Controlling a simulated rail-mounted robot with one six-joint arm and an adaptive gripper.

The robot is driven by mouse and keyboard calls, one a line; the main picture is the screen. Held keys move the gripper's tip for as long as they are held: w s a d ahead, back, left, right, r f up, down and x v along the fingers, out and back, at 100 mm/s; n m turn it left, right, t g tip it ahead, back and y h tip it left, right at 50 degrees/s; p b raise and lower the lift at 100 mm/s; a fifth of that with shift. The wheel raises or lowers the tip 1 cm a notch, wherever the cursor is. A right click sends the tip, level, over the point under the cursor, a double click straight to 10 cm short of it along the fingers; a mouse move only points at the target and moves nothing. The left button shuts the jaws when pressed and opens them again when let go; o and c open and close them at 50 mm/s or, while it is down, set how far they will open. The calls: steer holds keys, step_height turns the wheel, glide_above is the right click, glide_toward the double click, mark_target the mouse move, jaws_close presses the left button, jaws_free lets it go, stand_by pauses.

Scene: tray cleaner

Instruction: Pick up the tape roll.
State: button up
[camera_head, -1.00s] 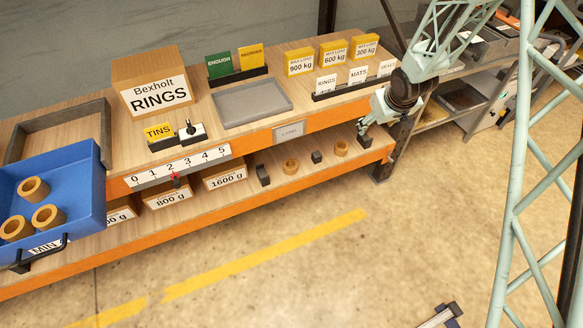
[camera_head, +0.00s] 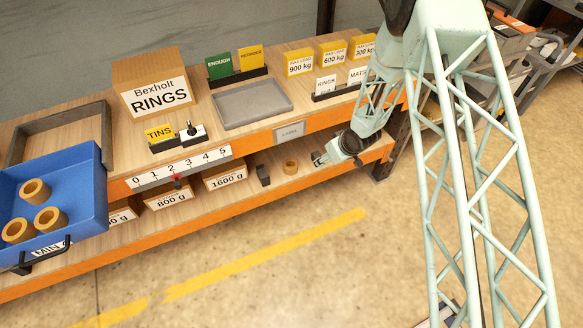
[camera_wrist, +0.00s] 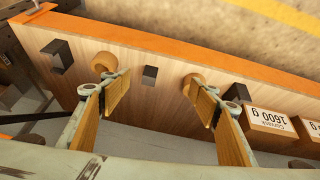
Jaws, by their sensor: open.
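Two tan rolls sit on the lower shelf; I cannot tell which is the tape roll. In the head view one roll (camera_head: 290,167) lies just left of my gripper (camera_head: 319,158); the other is hidden behind my arm. In the wrist view one roll (camera_wrist: 193,79) shows by the right fingertip and the other roll (camera_wrist: 104,61) by the left fingertip. My gripper (camera_wrist: 163,92) is open and empty, its fingers spread over the shelf, with a small dark block (camera_wrist: 150,74) seen between the tips.
A dark block (camera_head: 263,175) and the 1600 g box (camera_head: 225,177) stand left on the lower shelf (camera_wrist: 128,72). A dark bracket (camera_wrist: 58,55) stands at the other end. The upper shelf overhangs, with a grey tray (camera_head: 252,104). A blue bin (camera_head: 85,190) holds several similar rings.

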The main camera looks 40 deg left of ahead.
mark_target(291, 164)
steer(key=s+a+f+n+g+y, duration=0.1)
steer(key=s+a+f, duration=0.3)
steer(key=s+f, duration=0.3)
step_height(291, 164, down, 5)
steer(key=shift+s+a+r, duration=0.15)
steer(key=shift+s+a, duration=0.15)
steer(key=shift+a, duration=0.05)
steer(key=shift+w+a+b, duration=0.15)
steer(key=shift+w+a, duration=0.25)
steer(key=shift+a, duration=1)
steer(key=shift+w+a+b, duration=0.15)
steer(key=shift+w+a, duration=0.25)
steer(key=shift+a, duration=1)
steer(key=shift+w+a+b, duration=0.15)
steer(key=shift+w+a, duration=0.25)
steer(key=shift+a, duration=1)
steer(key=shift+a, duration=0.1)
steer(key=shift+w+a, duration=0.25)
steer(key=shift+a, duration=0.45)
steer(key=shift+w+a, duration=0.2)
steer(key=shift+a, duration=0.5)
steer(key=shift+b+x, duration=0.5)
steer(key=shift+x, duration=1)
steer(key=shift+c, duration=0.2)
steer(key=c, duration=1)
